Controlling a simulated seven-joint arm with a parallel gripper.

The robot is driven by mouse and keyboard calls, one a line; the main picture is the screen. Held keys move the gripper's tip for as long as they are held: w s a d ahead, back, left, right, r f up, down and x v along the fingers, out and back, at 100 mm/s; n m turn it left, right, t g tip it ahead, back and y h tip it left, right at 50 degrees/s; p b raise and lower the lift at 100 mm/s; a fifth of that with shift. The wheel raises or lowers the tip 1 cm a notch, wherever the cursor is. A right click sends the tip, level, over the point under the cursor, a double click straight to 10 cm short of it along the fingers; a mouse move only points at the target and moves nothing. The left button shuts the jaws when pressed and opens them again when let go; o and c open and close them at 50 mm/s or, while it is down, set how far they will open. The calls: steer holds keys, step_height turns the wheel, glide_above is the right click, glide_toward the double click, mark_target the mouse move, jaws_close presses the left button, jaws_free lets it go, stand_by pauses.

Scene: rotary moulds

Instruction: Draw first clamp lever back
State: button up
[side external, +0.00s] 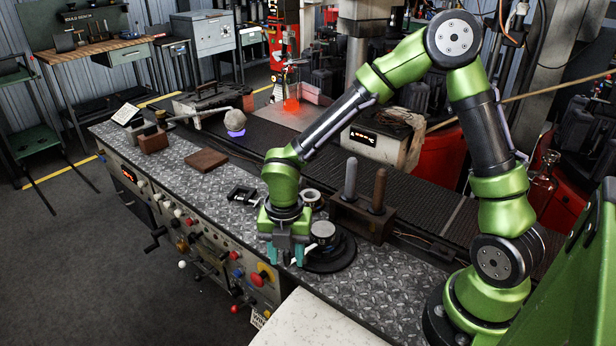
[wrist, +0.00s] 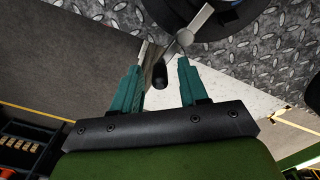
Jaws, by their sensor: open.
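My gripper (side external: 285,254) points down at the front edge of the diamond-plate bench, just left of the round dark mould (side external: 335,258). In the wrist view its teal fingers (wrist: 161,62) are apart. A short pale metal bar with a rounded end (wrist: 185,38) reaches from the mould's rim (wrist: 232,20) toward the right fingertip; it looks like a clamp lever. I cannot tell whether they touch. A dark rounded knob (wrist: 160,77) shows between the fingers, and I cannot tell how far below it is.
A brown block with two upright rods (side external: 362,208) stands behind the mould. A small black frame (side external: 242,195) and a brown slab (side external: 206,160) lie farther left on the bench. Control knobs and handles stick out of the front panel (side external: 215,255) below.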

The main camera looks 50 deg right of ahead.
jaws_close()
steer(key=shift+w+m, duration=0.1)
steer(key=shift+m, duration=0.2)
steer(key=m, duration=0.2)
steer(key=w+d+m, duration=0.1)
steer(key=m, duration=0.1)
steer(key=w+m, duration=0.1)
steer(key=m, duration=0.2)
steer(key=shift+w+d, duration=0.15)
steer(key=shift+d, duration=0.1)
steer(key=m, duration=0.2)
steer(key=d+m, duration=0.1)
steer(key=m, duration=0.1)
steer(key=shift+w+d, duration=0.1)
steer(key=shift+w, duration=0.3)
steer(key=shift+w+d+m, duration=0.1)
steer(key=shift+d+m, duration=0.3)
steer(key=shift+m, duration=0.65)
steer(key=shift+w+d+m, duration=0.1)
steer(key=shift+d+m, duration=0.3)
steer(key=shift+m, duration=0.65)
steer(key=shift+d, duration=0.1)
